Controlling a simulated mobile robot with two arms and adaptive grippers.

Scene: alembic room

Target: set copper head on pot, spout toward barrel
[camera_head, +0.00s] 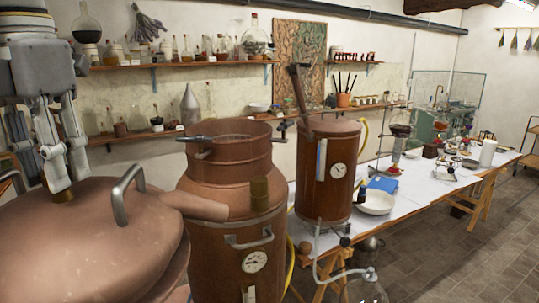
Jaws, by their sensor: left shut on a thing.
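The copper head (90,245) is a large domed piece at the lower left, close to the camera, with a grey handle and a tapered spout (195,206) pointing right. My left gripper (62,190) comes down from the upper left and is shut on the head near its top, by a small brass piece. The copper pot (225,190) stands upright in the middle, its open neck uncovered, with a dial on its front. The spout passes in front of the pot's left shoulder; I cannot tell if they touch. The copper barrel (325,200) stands right of the pot, with a dial and pipe. My right gripper is out of view.
A long white-topped table (400,208) runs behind to the right with a white bowl (374,202), a blue item and glassware. A wooden shelf (180,65) with bottles hangs on the back wall. Tiled floor (470,245) is open at the right.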

